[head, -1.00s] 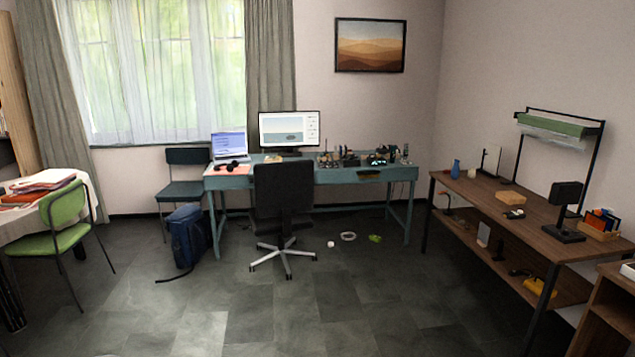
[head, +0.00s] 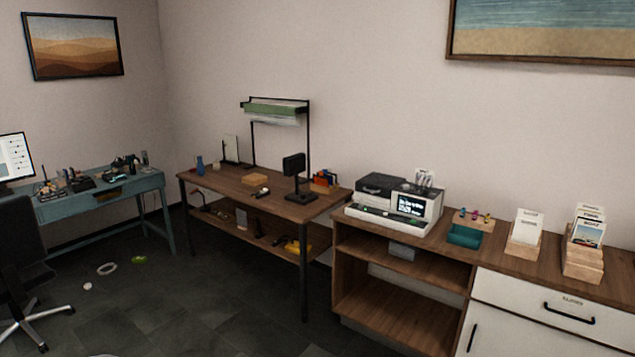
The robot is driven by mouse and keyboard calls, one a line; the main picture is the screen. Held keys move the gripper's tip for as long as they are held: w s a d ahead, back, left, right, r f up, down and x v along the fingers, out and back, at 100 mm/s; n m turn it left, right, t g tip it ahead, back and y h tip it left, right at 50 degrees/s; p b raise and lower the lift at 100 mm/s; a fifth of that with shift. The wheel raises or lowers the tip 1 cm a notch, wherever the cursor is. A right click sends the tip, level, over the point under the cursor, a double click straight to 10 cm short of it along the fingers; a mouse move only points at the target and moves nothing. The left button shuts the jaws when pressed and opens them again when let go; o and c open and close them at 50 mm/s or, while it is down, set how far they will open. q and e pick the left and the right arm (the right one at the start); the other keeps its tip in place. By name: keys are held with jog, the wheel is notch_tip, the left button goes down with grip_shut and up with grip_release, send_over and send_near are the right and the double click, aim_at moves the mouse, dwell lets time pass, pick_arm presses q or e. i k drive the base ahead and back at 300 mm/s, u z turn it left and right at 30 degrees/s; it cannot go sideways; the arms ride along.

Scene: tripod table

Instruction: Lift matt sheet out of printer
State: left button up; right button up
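A white and dark grey printer (head: 405,207) stands on the wooden cabinet at the right of centre in the head view. Its front panel has a small lit display with text. No matt sheet can be made out in the printer at this distance. Several white sheets or cards stand upright in wooden holders (head: 525,232) to its right, and a further card stack (head: 585,245) stands at the far right. Neither of my grippers is in view.
The wooden cabinet (head: 400,258) has open shelves below. A brown workbench (head: 255,190) with a lamp-like stand and small items adjoins it on the left. A teal desk (head: 95,200) and black chair (head: 20,250) are at the far left. Dark floor (head: 180,300) is open in front.

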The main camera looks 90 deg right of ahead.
aim_at(422, 177)
jog(key=u, duration=0.5)
jog(key=i, duration=0.2)
jog(key=z, duration=2.5)
jog(key=i, duration=0.35)
jog(key=z, duration=1.3)
jog(key=k, duration=0.95)
jog(key=z, duration=0.2)
jog(key=i, duration=0.95)
jog(key=u, duration=0.25)
jog(key=k, duration=0.3)
jog(key=z, duration=0.1)
